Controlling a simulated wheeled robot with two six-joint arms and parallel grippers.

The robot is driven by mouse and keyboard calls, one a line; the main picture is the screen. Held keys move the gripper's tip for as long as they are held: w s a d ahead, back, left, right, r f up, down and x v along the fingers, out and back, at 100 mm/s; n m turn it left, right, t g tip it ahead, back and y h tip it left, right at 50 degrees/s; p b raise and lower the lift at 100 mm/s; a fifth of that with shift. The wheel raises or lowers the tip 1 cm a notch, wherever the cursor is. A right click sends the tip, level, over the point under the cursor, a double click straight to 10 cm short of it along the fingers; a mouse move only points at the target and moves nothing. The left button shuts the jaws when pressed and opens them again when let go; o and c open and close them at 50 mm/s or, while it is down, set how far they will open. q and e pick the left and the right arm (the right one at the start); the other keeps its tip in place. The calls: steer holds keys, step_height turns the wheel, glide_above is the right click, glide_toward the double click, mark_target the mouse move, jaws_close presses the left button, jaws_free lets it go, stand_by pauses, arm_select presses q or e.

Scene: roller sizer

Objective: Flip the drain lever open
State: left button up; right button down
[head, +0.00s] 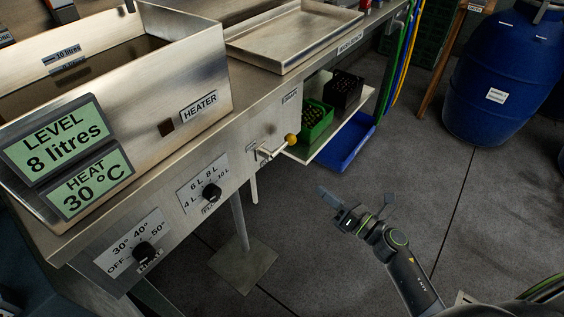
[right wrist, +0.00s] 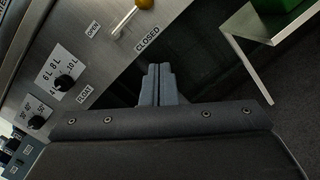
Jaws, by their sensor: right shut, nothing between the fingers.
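The drain lever (head: 275,150) sits on the front panel of the steel tank bench and has a yellow ball end. In the head view it points to the right, towards the bench's right end. In the right wrist view the lever (right wrist: 125,20) shows at the top, with its ball cut by the frame edge, between an OPEN label (right wrist: 93,29) and a CLOSED label (right wrist: 147,39). My right gripper (head: 327,193) is shut and empty, below and right of the lever, apart from it. Its closed fingers (right wrist: 158,78) show in the right wrist view. My left gripper is out of view.
Dial knobs (head: 211,193) and (head: 145,252) are left of the lever. The displays (head: 55,136) read 8 litres and 30 °C. A shelf (head: 335,138) with a green crate (head: 313,123) stands right of the lever. A blue barrel (head: 500,80) is far right. Floor around my right gripper is clear.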

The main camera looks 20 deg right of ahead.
mark_target(283, 147)
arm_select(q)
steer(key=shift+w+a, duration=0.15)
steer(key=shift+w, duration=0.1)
arm_select(e)
steer(key=shift+w+a+r+n+y, duration=0.1)
steer(key=shift+a+r+n+y, duration=0.2)
steer(key=shift+a+n+y, duration=0.4)
steer(key=shift+d, duration=0.1)
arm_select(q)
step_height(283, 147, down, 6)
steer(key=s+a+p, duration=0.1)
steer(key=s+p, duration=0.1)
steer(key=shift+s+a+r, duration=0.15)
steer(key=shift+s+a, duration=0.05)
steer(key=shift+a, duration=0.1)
arm_select(e)
steer(key=w+a+r, duration=0.4)
steer(key=w, duration=0.6)
steer(key=shift+r, duration=0.2)
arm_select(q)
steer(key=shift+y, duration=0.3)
